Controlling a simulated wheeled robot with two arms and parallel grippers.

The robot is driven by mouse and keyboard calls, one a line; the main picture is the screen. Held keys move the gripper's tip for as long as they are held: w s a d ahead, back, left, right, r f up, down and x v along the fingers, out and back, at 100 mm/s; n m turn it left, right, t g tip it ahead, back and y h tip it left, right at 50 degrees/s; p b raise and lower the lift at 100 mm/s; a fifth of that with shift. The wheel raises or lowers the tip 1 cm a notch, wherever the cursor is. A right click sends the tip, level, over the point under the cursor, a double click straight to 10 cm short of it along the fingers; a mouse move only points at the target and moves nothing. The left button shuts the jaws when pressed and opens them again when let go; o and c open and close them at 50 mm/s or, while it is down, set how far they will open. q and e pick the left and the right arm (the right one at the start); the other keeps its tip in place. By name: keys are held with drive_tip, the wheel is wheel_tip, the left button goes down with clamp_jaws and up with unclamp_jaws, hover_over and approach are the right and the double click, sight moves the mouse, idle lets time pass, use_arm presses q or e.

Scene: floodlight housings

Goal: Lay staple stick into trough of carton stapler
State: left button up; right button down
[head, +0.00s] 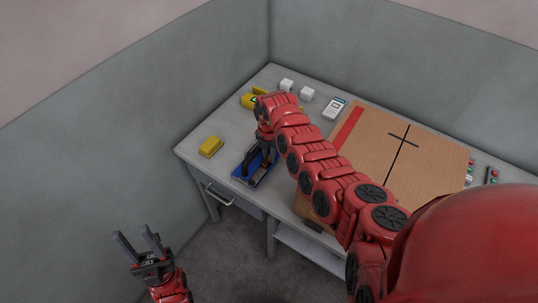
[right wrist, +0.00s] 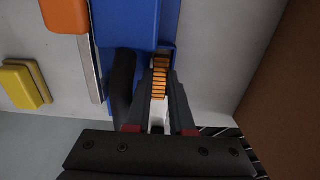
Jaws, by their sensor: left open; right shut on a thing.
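The carton stapler (head: 250,174) is blue and sits near the table's front edge. In the right wrist view its blue body (right wrist: 128,25) fills the top middle, with an orange part (right wrist: 65,14) at its left. My right gripper (right wrist: 160,78) is shut on the staple stick (right wrist: 160,88), a ribbed copper-orange strip, over a blue-edged channel of the stapler. I cannot tell whether the stick touches the trough floor. In the head view my right gripper (head: 267,153) points down over the stapler and partly hides it. My left gripper (head: 138,243) is open and empty, away from the table.
A yellow block (head: 210,146) lies left of the stapler. A yellow tool (head: 250,101), white blocks (head: 287,85) and a white device (head: 334,108) stand behind. A large cardboard carton (head: 435,160) takes up the right side. The table's left front is mostly clear.

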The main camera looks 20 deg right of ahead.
idle(0.4)
drive_tip(key=c, duration=0.7)
unclamp_jaws()
drive_tip(key=shift+r, duration=0.1)
drive_tip(key=shift+r+p, duration=3.45)
drive_tip(key=shift+p, duration=0.05)
